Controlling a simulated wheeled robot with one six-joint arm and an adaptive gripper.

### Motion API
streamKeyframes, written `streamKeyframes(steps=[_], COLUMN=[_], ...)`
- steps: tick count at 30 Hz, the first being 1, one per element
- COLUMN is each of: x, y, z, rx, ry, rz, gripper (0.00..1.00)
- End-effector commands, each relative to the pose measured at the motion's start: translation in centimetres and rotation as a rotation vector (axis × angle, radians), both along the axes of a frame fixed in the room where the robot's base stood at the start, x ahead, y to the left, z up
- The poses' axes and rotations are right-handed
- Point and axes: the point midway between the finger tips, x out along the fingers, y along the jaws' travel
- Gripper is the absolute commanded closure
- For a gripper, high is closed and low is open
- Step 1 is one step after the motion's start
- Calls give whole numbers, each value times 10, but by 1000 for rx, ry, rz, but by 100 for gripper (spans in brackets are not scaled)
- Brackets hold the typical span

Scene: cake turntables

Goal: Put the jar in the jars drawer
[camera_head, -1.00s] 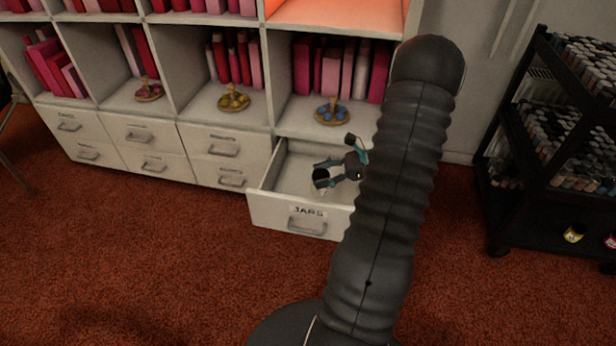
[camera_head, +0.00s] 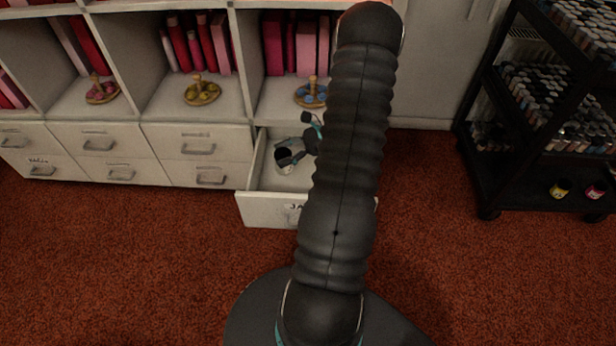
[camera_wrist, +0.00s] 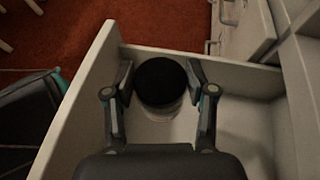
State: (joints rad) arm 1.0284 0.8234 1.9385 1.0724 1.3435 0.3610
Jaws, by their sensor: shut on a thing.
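The jar (camera_wrist: 162,82) has a round black lid and a pale body. My gripper (camera_wrist: 160,75) is shut on it, with one finger on each side, in the wrist view. The jar (camera_head: 285,165) also shows small in the head view, inside the outline of the open jars drawer (camera_head: 262,207). The drawer is white, pulled out, with a partly covered label on its front. Its walls (camera_wrist: 80,100) surround the jar in the wrist view. I cannot tell whether the jar touches the drawer floor. My arm hides the drawer's right part.
A white shelf unit (camera_head: 240,60) with closed drawers (camera_head: 100,150) stands behind and left. Small turntables (camera_head: 203,92) stand in its cubbies. A black cart (camera_head: 500,130) full of small bottles is at the right. Red carpet in front is clear.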

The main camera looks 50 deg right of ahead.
Motion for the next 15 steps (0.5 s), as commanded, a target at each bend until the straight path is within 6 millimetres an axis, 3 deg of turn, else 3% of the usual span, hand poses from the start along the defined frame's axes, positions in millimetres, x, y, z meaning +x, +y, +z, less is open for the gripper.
streamKeyframes(steps=[1,5,15], x=[0,1,1], y=[0,0,1], z=[-12,-24,-76], rx=[2,1,1], ry=[0,0,0], rz=[1,1,3], gripper=[83,83,83])
